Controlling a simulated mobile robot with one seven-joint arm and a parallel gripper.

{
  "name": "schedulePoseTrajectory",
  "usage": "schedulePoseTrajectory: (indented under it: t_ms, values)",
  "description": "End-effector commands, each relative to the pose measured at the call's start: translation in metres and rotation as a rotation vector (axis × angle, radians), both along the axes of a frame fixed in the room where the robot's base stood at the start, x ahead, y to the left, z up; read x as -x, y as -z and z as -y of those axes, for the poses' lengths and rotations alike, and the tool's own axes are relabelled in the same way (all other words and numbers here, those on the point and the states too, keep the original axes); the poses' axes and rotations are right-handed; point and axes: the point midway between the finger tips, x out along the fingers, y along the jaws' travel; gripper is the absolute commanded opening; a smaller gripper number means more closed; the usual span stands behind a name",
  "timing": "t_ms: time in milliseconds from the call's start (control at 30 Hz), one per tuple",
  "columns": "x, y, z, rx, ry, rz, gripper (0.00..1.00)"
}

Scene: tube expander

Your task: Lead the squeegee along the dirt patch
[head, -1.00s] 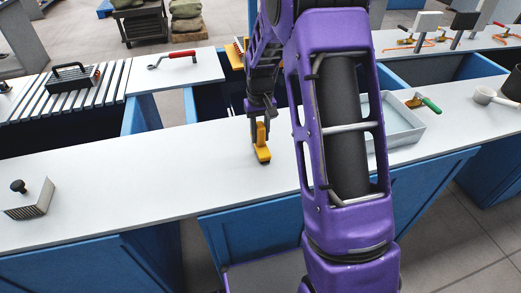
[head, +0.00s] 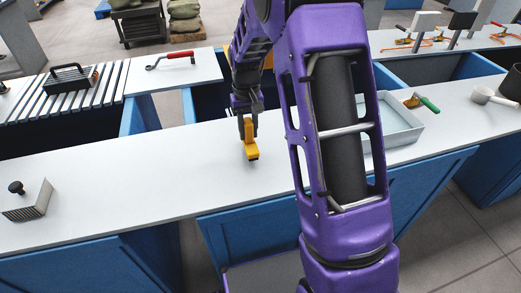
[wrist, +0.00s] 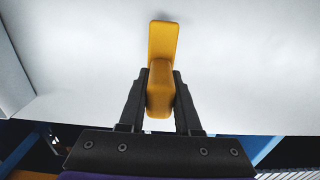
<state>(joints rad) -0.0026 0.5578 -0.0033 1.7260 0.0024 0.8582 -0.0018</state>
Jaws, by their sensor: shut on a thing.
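The squeegee (head: 250,149) is yellow with a dark lower edge, and it is over the white worktop in the middle of the head view. My gripper (head: 247,125) is shut on its upper part. In the wrist view, the two dark fingers of my gripper (wrist: 160,90) are on either side of the yellow squeegee (wrist: 163,42), whose wider end points away from the fingers. I cannot tell whether its lower edge touches the worktop. I cannot make out a dirt patch in either view; my arm covers part of the worktop.
The white worktop (head: 120,180) is clear left of the squeegee up to a finned block with a black knob (head: 27,200). Right of my arm are a grey tray (head: 405,128), a green-handled tool (head: 428,103) and a white scoop (head: 485,96).

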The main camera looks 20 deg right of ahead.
Motion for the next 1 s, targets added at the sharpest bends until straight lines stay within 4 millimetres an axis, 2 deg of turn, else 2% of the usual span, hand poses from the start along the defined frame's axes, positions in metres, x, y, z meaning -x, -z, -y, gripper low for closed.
schedulePoseTrajectory:
  t_ms: [233,600,1000]
  values:
    - [-0.001,-0.009,0.0,0.0,0.0,0.002,0.0]
    - [0.0,-0.05,0.0,0.0,0.0,0.001,0.0]
    - [0.0,-0.05,0.0,0.0,0.0,0.001,0.0]
